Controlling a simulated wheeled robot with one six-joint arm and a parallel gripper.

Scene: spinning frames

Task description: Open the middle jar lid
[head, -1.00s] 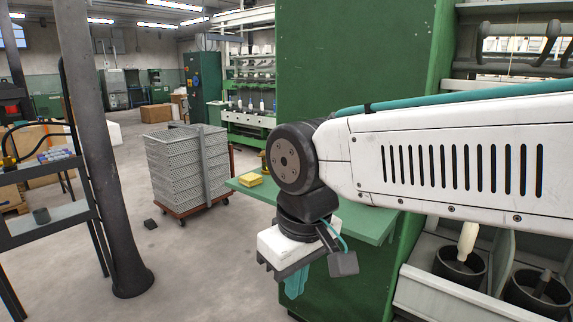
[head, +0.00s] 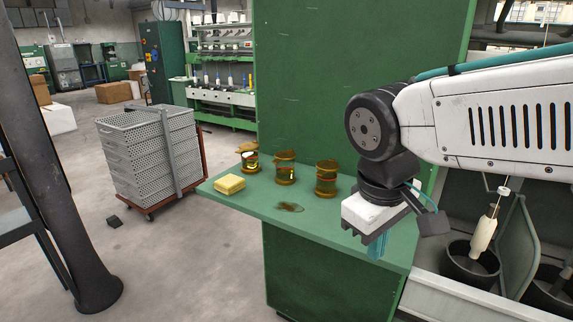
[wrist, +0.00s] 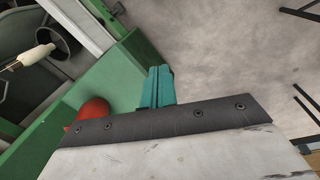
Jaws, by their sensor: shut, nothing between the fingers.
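Three amber jars stand in a row on the green shelf (head: 330,228) in the head view. The middle jar (head: 285,174) has an amber lid (head: 285,155) on top. The left jar (head: 248,159) and the right jar (head: 326,180) stand on either side of it. My gripper (head: 377,247) hangs over the right part of the shelf, to the right of the jars and apart from them. Its teal fingers are together and empty, as the wrist view (wrist: 157,88) also shows. No jar shows in the wrist view.
A yellow sponge (head: 230,184) and a dark brownish spill (head: 289,207) lie on the shelf. A red rounded thing (wrist: 95,108) shows beside my gripper in the wrist view. A green panel (head: 350,80) rises behind the jars. Grey crates (head: 148,155) stand left on the floor.

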